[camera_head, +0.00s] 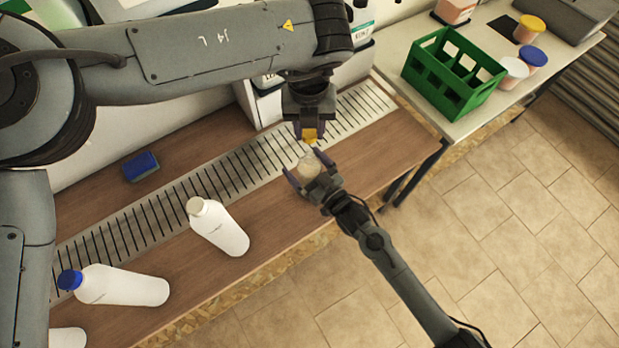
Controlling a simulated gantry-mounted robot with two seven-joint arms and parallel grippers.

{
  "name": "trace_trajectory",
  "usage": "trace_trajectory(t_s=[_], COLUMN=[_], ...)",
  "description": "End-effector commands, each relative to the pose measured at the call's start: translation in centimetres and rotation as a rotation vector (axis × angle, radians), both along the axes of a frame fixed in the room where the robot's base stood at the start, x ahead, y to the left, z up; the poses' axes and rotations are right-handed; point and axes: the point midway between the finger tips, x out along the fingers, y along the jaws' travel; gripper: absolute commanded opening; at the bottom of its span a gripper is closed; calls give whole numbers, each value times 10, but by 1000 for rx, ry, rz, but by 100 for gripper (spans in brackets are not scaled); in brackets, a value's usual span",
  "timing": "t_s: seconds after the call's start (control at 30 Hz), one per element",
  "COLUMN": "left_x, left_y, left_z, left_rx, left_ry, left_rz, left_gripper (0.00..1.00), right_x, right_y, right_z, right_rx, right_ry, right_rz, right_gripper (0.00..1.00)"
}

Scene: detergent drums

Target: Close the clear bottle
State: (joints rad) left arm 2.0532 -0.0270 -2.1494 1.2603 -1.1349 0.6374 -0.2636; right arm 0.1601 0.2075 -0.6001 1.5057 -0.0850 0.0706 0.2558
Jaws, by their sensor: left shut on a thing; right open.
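The clear bottle (308,166) stands on the wooden bench near its right end, seen from above and partly covered by my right gripper. My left gripper (309,128) comes down from above and is shut on a yellow cap (310,135). The cap is just behind the clear bottle in the picture; I cannot tell its exact height above the neck. My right gripper (308,171) is open, with one finger on each side of the clear bottle. Whether the fingers touch it is not clear.
A blue sponge (141,166) lies behind the slotted drain strip (240,172). A green crate (440,84) and several capped tubs, one with a yellow lid (529,29), are on the right table.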

Motion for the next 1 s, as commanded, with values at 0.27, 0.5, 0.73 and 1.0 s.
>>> trace_trajectory(t_s=[0.27,0.5,0.73,1.0], left_x=[0,0,0,-1], left_y=[0,0,0,0], left_z=[0,0,0,-29], left_rx=[0,0,0,-3], left_ry=[0,0,0,3], left_rz=[0,0,0,0], left_gripper=[7,7,7,7], right_x=[0,0,0,0], right_y=[0,0,0,0], right_z=[0,0,0,0], right_rx=[0,0,-1,-1], right_ry=[0,0,1,1], right_rz=[0,0,0,0], right_gripper=[82,45,19,19])
